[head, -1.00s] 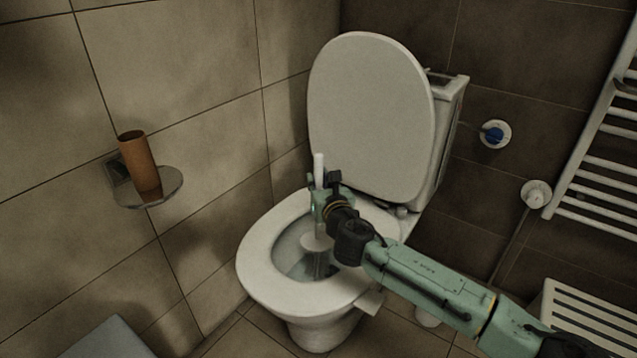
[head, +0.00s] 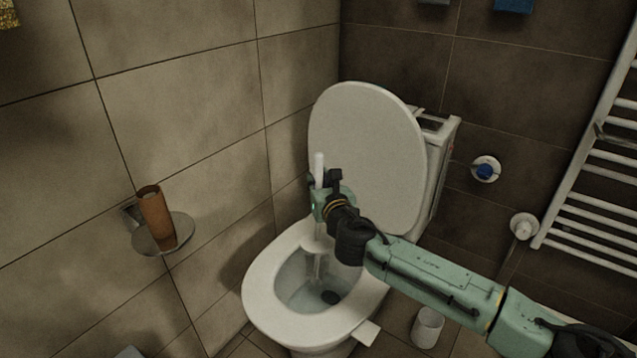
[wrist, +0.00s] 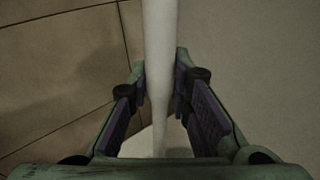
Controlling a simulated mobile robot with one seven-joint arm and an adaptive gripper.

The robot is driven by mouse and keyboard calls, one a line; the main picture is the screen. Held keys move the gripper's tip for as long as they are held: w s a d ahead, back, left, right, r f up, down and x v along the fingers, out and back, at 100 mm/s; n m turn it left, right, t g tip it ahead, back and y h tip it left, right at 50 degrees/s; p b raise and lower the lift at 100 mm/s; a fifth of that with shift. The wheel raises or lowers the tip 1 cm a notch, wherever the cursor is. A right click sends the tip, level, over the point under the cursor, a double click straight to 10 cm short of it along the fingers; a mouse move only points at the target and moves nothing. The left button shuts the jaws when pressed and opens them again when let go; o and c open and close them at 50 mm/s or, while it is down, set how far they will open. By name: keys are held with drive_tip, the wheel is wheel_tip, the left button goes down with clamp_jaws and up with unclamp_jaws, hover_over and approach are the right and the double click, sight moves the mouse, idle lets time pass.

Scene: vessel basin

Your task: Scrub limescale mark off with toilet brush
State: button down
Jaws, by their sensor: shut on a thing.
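My gripper (head: 324,204) is shut on the white handle of the toilet brush (head: 319,170), which stands roughly upright. In the wrist view my gripper (wrist: 160,85) has a finger on each side of the white handle (wrist: 160,40). A pale disc (head: 313,244) sits low on the brush, and its lower end shows over the back part of the open toilet bowl (head: 262,297). I cannot tell whether it touches the bowl. A dark round patch (head: 330,297) shows low inside the bowl; I cannot tell whether it is the limescale mark or the drain.
The raised lid (head: 368,140) stands behind the brush, against the cistern side. A white cup-like holder (head: 427,327) stands on the floor right of the toilet. A glass shelf (head: 178,236) with a brown tumbler (head: 155,217) juts from the left wall. A towel radiator (head: 590,190) is at right.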

sight(318, 160)
wheel_tip(318, 160, up, 6)
drive_tip(key=p, duration=0.3)
drive_tip(key=shift+f+p, duration=0.1)
drive_tip(key=shift+p, duration=0.3)
drive_tip(key=shift+f, duration=0.1)
